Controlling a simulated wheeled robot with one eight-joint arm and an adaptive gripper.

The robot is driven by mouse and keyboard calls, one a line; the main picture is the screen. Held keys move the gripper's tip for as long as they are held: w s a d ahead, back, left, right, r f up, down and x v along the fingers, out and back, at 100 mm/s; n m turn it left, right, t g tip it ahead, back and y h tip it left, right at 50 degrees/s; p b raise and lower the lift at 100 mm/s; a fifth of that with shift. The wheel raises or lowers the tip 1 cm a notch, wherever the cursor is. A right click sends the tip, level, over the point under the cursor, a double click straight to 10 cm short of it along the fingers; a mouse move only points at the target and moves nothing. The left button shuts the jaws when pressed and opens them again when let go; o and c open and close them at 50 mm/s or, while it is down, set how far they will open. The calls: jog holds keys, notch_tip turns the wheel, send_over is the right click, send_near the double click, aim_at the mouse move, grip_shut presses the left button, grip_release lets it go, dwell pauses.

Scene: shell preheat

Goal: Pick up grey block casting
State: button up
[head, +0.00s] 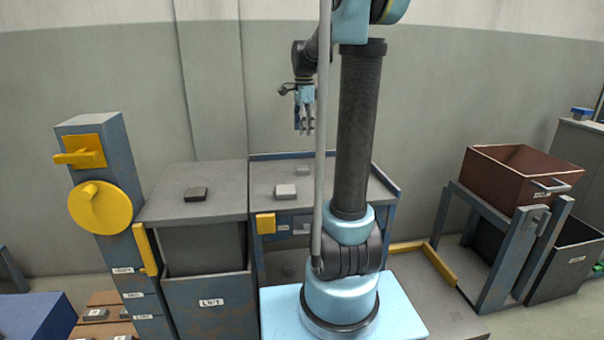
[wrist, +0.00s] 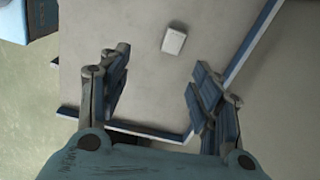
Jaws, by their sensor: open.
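A small light grey block (head: 285,191) lies on the grey top of the middle bench (head: 262,178) in the head view. In the wrist view, one pale block (wrist: 174,41) lies beyond the spread fingers (wrist: 158,88), near the blue rim.
A dark block (head: 195,193) lies on the left bench (head: 225,208). A post with yellow handles (head: 99,207) stands further left. Blue rims (head: 384,178) edge the middle bench. A brown bin (head: 500,180) stands on a frame at right. The bench top around the blocks is clear.

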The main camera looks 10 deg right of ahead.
jog(key=w+m, duration=0.1)
jog(key=w, duration=0.1)
send_over(302, 167)
jog(key=f, duration=1.2)
jog(key=shift+s+f, duration=0.15)
jog(key=shift+s, duration=0.1)
jog(key=f, duration=0.3)
jog(key=shift+w+f, duration=0.3)
jog(key=shift+f, duration=0.8)
jog(key=c, duration=1.2)
